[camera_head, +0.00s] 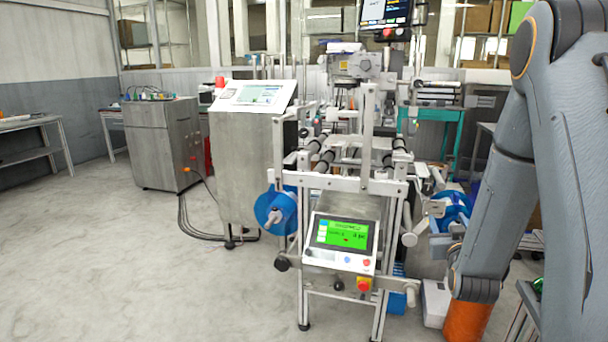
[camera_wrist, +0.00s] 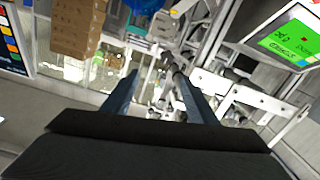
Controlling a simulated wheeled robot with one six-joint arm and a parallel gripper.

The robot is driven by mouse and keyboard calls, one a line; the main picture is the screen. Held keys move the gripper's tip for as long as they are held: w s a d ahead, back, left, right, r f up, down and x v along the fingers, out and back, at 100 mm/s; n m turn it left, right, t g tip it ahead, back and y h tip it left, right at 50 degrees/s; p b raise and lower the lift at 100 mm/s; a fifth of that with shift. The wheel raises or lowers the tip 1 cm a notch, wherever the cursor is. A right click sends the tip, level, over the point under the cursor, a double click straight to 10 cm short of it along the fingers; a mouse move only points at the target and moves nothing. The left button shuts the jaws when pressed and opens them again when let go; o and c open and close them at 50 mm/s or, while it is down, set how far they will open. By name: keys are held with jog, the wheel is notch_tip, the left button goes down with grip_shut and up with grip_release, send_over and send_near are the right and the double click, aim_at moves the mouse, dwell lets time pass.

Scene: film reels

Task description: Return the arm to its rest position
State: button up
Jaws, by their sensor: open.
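My arm (camera_head: 497,220) shows at the right of the head view, bent, with its lower end beside the right side of the film machine (camera_head: 350,185). In the wrist view my gripper (camera_wrist: 156,74) has its two dark fingers apart, with nothing between them. I cannot make out the fingers clearly in the head view. A blue film reel (camera_head: 266,208) is on the machine's left side. Another blue reel (camera_head: 455,203) is on its right side, partly hidden by my arm.
A green-screen control panel (camera_head: 342,241) is on the machine's front and also shows in the wrist view (camera_wrist: 290,40). Brown boxes (camera_wrist: 76,26) show at the wrist view's upper left. A grey cabinet (camera_head: 163,150) stands at the left. The floor (camera_head: 130,265) at front left is clear.

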jog(key=s+a+g+y, duration=0.1)
jog(key=a+g+y, duration=0.25)
jog(key=a, duration=0.65)
jog(key=s+a+n+g+y, duration=0.2)
jog(key=s+a+g, duration=0.7)
jog(key=s+a, duration=0.8)
jog(key=s+a+r+n+g, duration=0.1)
jog(key=s+r+g, duration=0.1)
jog(key=s, duration=0.7)
jog(key=s+r+g, duration=0.1)
jog(key=s+g, duration=0.2)
jog(key=s, duration=0.6)
jog(key=d+r+m+p, duration=0.2)
jog(key=d+r+p, duration=0.5)
jog(key=p, duration=0.8)
jog(key=shift+d+r+h, duration=0.3)
jog(key=shift+d+h, duration=0.15)
jog(key=shift+d, duration=0.1)
